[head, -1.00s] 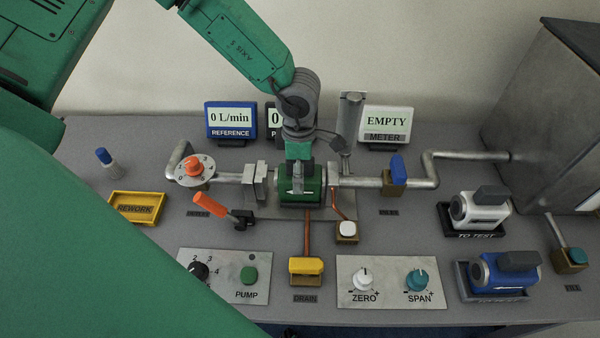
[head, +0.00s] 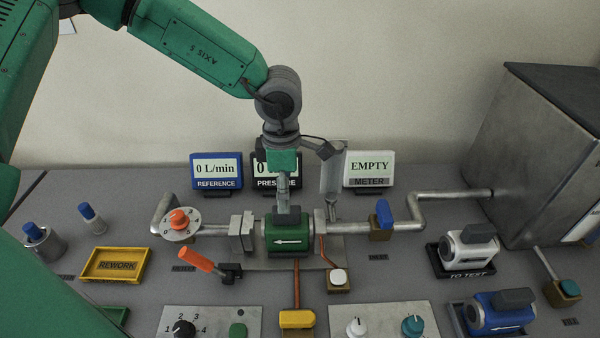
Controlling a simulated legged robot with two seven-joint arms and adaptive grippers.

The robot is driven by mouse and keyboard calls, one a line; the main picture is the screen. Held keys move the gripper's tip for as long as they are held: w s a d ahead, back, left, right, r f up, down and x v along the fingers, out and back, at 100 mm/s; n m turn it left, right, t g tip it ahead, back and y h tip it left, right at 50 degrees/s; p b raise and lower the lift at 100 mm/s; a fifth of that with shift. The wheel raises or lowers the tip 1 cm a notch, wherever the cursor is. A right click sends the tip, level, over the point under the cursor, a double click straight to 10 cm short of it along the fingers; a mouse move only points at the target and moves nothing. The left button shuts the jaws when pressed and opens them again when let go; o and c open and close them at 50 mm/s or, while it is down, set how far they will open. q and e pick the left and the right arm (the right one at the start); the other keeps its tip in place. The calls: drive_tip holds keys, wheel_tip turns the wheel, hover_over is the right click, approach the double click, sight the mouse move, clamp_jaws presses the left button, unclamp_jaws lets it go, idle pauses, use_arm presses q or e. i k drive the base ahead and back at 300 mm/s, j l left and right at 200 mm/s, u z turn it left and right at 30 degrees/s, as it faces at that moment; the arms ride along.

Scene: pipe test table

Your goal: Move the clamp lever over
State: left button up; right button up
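The clamp lever (head: 196,259) has an orange grip sloping up to the left from a black base, in front of the pipe and left of the green meter. The green meter (head: 287,241), with a white arrow pointing left and a dark block on top, sits in the pipe line between two grey flanges. My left gripper (head: 283,207) points down at the top of the green meter, apart from the lever. Its fingers show nearly edge-on, so I cannot tell their opening or whether they touch the block. My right gripper is not in view.
An orange-knobbed dial (head: 180,220) stands behind the lever. A yellow REWORK tray (head: 116,265) lies to its left. A yellow drain handle (head: 297,319) is in front of the meter. A blue-handled valve (head: 383,215) is on the right pipe. Displays (head: 216,171) stand behind.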

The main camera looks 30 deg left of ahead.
sight(189, 254)
drive_tip(key=k, duration=1)
